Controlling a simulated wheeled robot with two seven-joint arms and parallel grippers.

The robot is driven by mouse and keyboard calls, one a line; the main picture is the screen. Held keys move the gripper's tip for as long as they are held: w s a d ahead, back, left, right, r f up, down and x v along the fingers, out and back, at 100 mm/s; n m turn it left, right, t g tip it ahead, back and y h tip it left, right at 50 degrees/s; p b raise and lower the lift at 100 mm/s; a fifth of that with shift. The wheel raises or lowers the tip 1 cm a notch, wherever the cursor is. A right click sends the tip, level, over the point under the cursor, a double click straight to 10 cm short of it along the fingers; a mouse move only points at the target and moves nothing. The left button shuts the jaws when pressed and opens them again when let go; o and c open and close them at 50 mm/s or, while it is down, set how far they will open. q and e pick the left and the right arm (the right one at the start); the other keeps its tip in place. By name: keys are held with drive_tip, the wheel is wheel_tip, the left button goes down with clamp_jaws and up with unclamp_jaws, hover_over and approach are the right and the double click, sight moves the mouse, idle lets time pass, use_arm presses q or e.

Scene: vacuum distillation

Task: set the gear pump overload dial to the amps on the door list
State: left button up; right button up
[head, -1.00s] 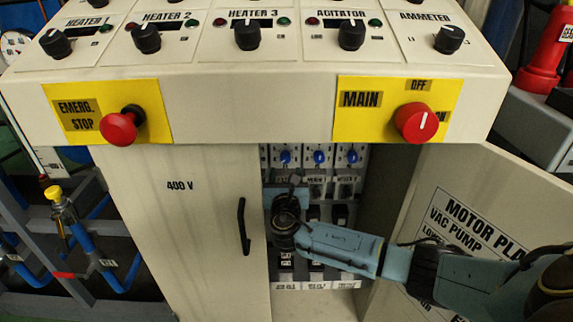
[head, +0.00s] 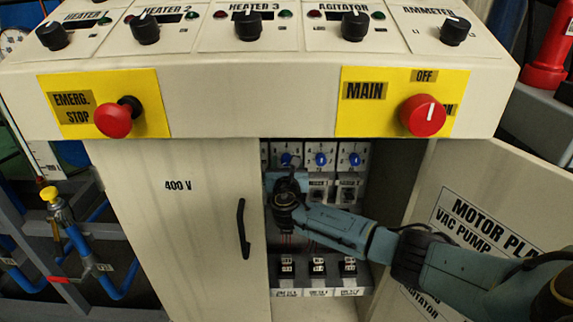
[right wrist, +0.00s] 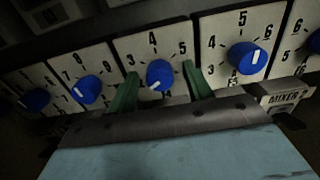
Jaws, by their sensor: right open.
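Blue overload dials on white scale plates sit in a row inside the open cabinet; one dial (head: 320,159) shows clearly in the head view. In the right wrist view my right gripper (right wrist: 160,70) is open. Its two green fingers stand on either side of a blue dial (right wrist: 159,77) with 3, 4 and 5 on its scale; I cannot tell whether they touch it. Its white mark points to the lower left. That dial's name label is hidden. The door list (head: 480,235), headed "MOTOR PLA…", is partly hidden by my right arm; its amps are unreadable. My left gripper is out of view.
A neighbouring dial (right wrist: 247,56) has a "MIXER" label below it. Black switches (head: 318,266) stand below the dials. The left cabinet door (head: 180,230) is shut, the right door (head: 450,180) open. The panel overhead carries a red emergency stop (head: 113,120) and main switch (head: 422,115).

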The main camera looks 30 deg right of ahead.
drive_tip(key=c, duration=1)
